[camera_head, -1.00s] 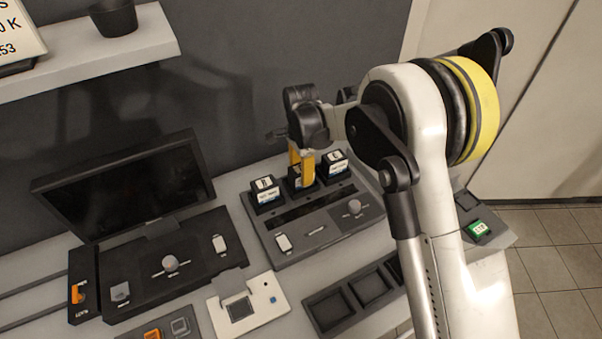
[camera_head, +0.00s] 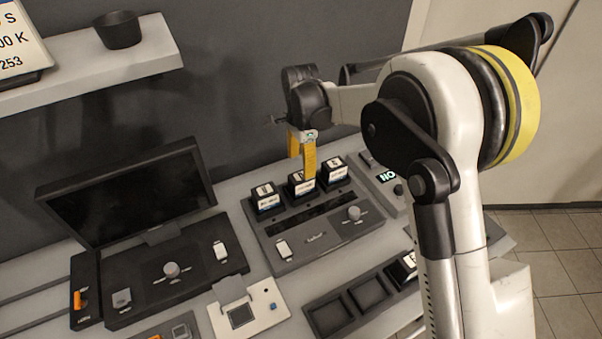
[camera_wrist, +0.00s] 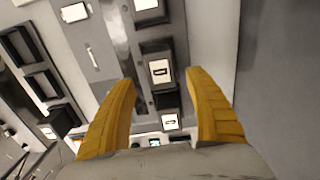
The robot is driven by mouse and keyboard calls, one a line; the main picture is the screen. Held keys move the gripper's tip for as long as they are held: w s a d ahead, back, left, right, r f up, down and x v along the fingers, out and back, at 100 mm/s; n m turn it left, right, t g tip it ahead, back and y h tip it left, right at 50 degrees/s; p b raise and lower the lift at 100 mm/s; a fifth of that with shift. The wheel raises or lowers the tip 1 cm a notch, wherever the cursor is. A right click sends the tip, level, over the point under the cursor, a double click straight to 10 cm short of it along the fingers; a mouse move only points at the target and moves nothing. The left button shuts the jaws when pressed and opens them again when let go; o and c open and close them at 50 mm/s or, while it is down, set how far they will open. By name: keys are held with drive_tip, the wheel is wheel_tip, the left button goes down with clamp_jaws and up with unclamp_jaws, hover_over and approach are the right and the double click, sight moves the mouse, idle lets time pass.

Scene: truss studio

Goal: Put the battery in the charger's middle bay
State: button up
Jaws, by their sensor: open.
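The charger (camera_head: 283,253) is a dark grey unit with a row of three bays at its back. A dark battery with a white top stands in the left bay (camera_head: 265,199), another in the middle bay (camera_head: 298,187), and another in the right bay (camera_head: 333,170). The middle battery stands upright, about level with its neighbours. My gripper (camera_head: 304,163) is just above it, pointing down, with yellow fingers. In the wrist view my gripper (camera_wrist: 158,82) is open and empty, with the middle battery (camera_wrist: 159,71) between and beyond the fingers, apart from both.
A dark three-slot tray (camera_head: 347,300) lies in front; its rightmost visible slot holds a battery (camera_head: 408,262), and the others look empty. A monitor (camera_head: 130,190) and control panel stand left. A lit display (camera_head: 387,177) is right of the charger. A shelf (camera_head: 85,70) hangs upper left.

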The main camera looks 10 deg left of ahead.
drive_tip(key=s+d+r+n+t, duration=0.25)
drive_tip(key=s+d+r, duration=0.25)
drive_tip(key=d+r, duration=0.4)
drive_tip(key=s+d+r+n+t, duration=0.1)
drive_tip(key=s+d+r+n, duration=0.3)
drive_tip(key=d+r, duration=0.5)
drive_tip(key=s+d+f+n+t, duration=0.1)
drive_tip(key=s+d+n+t, duration=0.1)
drive_tip(key=s+d, duration=0.3)
drive_tip(key=s+d+f+n+t, duration=0.1)
drive_tip(key=s+d+n, duration=0.1)
drive_tip(key=s+d, duration=0.4)
drive_tip(key=s, duration=0.5)
drive_tip(key=shift+d+f+t, duration=0.3)
drive_tip(key=shift+t, duration=0.05)
idle(0.6)
